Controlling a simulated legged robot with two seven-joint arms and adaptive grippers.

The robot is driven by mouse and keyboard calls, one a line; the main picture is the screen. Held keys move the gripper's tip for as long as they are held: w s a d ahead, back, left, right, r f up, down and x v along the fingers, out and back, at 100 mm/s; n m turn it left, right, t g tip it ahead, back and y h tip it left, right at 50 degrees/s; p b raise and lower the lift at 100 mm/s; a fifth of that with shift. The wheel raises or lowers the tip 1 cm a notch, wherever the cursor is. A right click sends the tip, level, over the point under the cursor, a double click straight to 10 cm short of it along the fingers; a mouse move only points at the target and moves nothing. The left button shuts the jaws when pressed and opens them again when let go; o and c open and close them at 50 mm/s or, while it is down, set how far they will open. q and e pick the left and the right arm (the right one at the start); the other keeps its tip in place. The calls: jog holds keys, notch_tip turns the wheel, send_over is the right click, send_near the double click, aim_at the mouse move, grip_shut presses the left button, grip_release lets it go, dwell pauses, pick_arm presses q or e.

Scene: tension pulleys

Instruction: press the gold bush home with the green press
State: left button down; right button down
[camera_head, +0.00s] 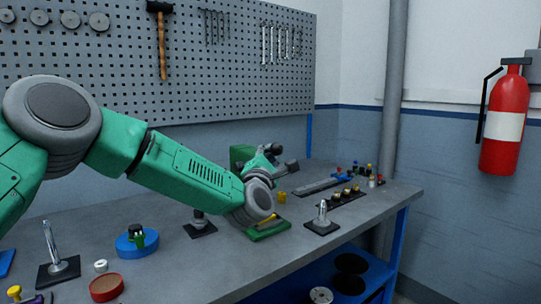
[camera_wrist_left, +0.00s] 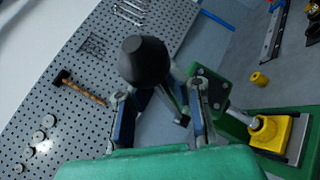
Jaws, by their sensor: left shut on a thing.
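The green press (camera_head: 242,154) stands on the bench, largely hidden behind my left forearm. Its green base (camera_head: 270,231) shows below my wrist. In the left wrist view a yellow block (camera_wrist_left: 270,132) sits on the press bed, with the end of a pale rod (camera_wrist_left: 240,116) against or just above it. A small gold cylinder, perhaps the gold bush (camera_head: 282,197), stands on the bench beside the press; it also shows in the left wrist view (camera_wrist_left: 260,80). My left gripper (camera_head: 280,160) is shut on the press's black handle knob (camera_wrist_left: 146,62). My right gripper is out of view.
Upright pins on dark plates (camera_head: 321,228), a blue disc (camera_head: 137,243) and a red disc (camera_head: 106,288) stand toward the front. A pegboard (camera_head: 200,90) backs the bench.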

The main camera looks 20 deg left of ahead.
pick_arm(q)
jog(key=shift+s+d+f+g, duration=0.1)
jog(key=shift+d+f+g, duration=0.05)
jog(key=shift+f, duration=0.5)
jog(key=shift+s+d+f+g, duration=0.1)
jog(key=shift+d+f+g, duration=0.05)
jog(key=shift+f, duration=0.5)
jog(key=c, duration=1.9)
grip_release()
jog(key=o, duration=0.3)
jog(key=shift+s+r, duration=0.15)
jog(key=shift+s, duration=0.1)
jog(key=shift+o, duration=0.2)
jog(key=shift+a+r, duration=0.15)
jog(key=shift+a, duration=0.05)
jog(key=r+b+v, duration=0.1)
jog(key=b+v, duration=0.4)
jog(key=v, duration=1)
jog(key=shift+s, duration=0.5)
jog(key=shift+d+b, duration=0.1)
jog(key=shift+b, duration=0.2)
